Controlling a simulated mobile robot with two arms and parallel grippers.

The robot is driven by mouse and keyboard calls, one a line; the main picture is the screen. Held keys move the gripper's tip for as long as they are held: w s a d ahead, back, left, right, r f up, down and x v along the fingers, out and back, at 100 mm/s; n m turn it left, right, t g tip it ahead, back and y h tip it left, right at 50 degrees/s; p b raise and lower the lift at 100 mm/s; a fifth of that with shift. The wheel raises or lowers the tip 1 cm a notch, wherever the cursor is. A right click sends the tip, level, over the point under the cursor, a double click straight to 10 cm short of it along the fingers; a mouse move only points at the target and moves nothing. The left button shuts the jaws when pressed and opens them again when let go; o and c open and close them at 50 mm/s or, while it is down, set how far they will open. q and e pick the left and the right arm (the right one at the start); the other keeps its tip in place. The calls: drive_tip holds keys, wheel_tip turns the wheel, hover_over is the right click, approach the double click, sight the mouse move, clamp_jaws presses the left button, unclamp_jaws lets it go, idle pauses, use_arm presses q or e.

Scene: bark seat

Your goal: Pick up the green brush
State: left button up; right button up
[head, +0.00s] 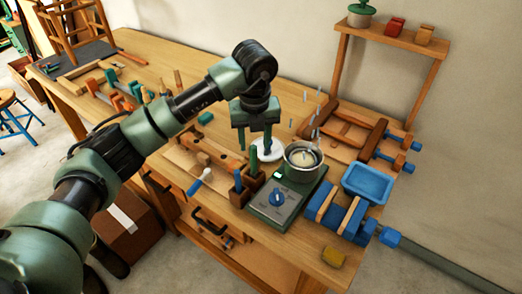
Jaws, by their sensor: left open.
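A green upright handle (254,161), which looks like the green brush, stands in a small wooden holder (252,183) on the workbench. A dark blue handle (238,181) stands beside it on the left. The bristles are not visible. My left gripper (254,139) points down over the holder with its two fingers apart. The green handle's top shows just below and between the fingers; I cannot tell how far apart in depth they are. Nothing is held. My right gripper is not in view.
Right of the holder is a green hot plate (285,205) with a metal pot (303,156). A blue vise (338,215) and blue tray (367,184) stand farther right. Wooden clamps (122,95) lie on the left.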

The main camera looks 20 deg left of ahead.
sight(253, 158)
use_arm(q)
drive_tip(key=shift+w+a+r, duration=0.15)
drive_tip(key=shift+w, duration=0.1)
drive_tip(key=shift+s, duration=0.2)
drive_tip(key=shift+s+a+f+p, duration=0.1)
drive_tip(key=shift+s+f+p, duration=0.1)
drive_tip(key=shift+f+p, duration=0.3)
drive_tip(key=shift+s+f+p, duration=0.15)
drive_tip(key=shift+f+p, duration=0.1)
drive_tip(key=shift+f, duration=0.4)
wheel_tip(253, 158, down, 3)
drive_tip(key=shift+w+r+p, duration=0.1)
drive_tip(key=shift+w+p, duration=0.05)
drive_tip(key=shift+p, duration=0.65)
drive_tip(key=shift+w+f, duration=0.15)
drive_tip(key=shift+f, duration=0.85)
clamp_jaws()
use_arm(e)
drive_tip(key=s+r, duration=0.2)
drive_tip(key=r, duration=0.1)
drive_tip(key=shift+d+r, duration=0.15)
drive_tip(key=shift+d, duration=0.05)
